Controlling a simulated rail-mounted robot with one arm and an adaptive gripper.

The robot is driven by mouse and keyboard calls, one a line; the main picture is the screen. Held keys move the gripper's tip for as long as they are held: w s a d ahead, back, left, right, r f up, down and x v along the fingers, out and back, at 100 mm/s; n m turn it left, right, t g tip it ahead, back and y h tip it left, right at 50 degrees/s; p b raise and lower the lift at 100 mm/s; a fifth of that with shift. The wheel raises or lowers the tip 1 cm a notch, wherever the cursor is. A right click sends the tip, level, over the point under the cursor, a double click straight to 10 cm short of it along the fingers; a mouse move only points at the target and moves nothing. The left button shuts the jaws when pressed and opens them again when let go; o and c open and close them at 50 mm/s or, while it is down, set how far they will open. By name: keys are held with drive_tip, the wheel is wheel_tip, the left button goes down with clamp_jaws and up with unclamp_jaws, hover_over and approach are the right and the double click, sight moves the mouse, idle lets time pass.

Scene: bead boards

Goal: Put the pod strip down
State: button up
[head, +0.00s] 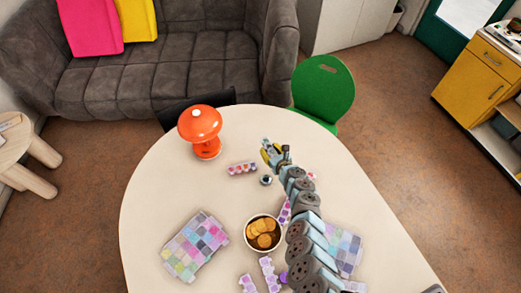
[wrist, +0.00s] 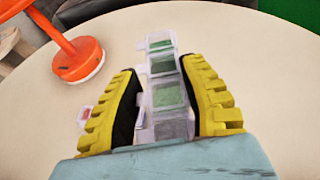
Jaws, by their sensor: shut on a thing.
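A clear pod strip (wrist: 168,95) with green contents runs lengthwise between the yellow fingers of my gripper (wrist: 163,90) in the wrist view. The gripper is shut on it, and the strip's far end sticks out beyond the fingertips. In the head view my gripper (head: 271,153) is over the far part of the pale table (head: 150,200), right of the orange lamp. The held strip is hard to make out there. I cannot tell whether it touches the table.
An orange lamp (head: 205,148) stands left of my gripper. A bowl of biscuits (head: 263,234), bead boards (head: 195,245) and more strips lie nearer. A green chair (head: 323,90) stands behind.

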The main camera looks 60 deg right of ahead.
drive_tip(key=shift+w+d+f+b, duration=0.9)
drive_tip(key=shift+w+f+b, duration=0.2)
drive_tip(key=shift+b, duration=0.8)
drive_tip(key=shift+w+d+f+b, duration=0.95)
drive_tip(key=shift+f+b, duration=0.25)
drive_tip(key=shift+b, duration=0.75)
drive_tip(key=shift+w+d+f+b, duration=0.8)
drive_tip(key=shift+w+f+b, duration=0.35)
drive_tip(key=shift+b, duration=0.75)
drive_tip(key=shift+f, duration=0.1)
drive_tip(key=shift+w+d+f+b, duration=0.25)
drive_tip(key=shift+f+b, duration=0.2)
drive_tip(key=shift+b, duration=0.4)
drive_tip(key=shift+f+b, duration=1.2)
drive_tip(key=shift+f, duration=0.2)
drive_tip(key=shift+f, duration=0.15)
drive_tip(key=o, duration=1.1)
drive_tip(key=shift+o, duration=0.2)
